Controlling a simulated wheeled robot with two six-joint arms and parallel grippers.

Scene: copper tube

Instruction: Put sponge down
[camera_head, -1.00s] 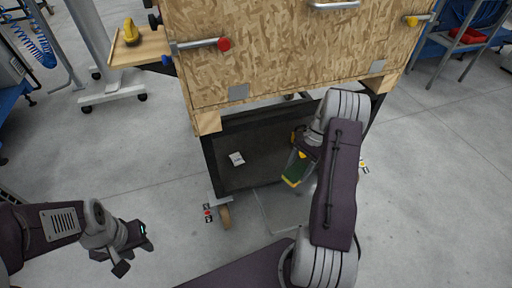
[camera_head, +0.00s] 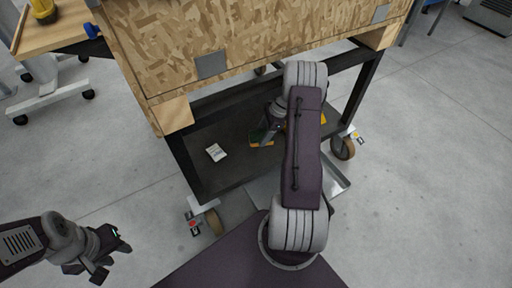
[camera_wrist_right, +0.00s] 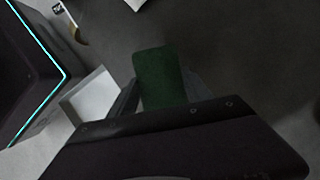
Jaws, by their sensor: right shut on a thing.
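The sponge (camera_head: 258,139), green with a yellow layer, is low over the dark lower shelf of the wooden-sided cart in the head view. In the right wrist view its green face (camera_wrist_right: 160,75) sticks out between the fingers of my right gripper (camera_wrist_right: 160,95), which is shut on it. In the head view my right gripper (camera_head: 269,126) is partly hidden by my own arm. I cannot tell whether the sponge touches the shelf (camera_head: 215,180). My left gripper (camera_head: 112,258) is open and empty above the floor at lower left.
A small white packet (camera_head: 216,152) lies on the shelf left of the sponge. The cart's wooden body (camera_head: 240,35) overhangs the shelf, with dark legs (camera_head: 363,85) at its corners. A yellow item (camera_head: 323,118) shows behind my right arm. Bare shelf lies around the packet.

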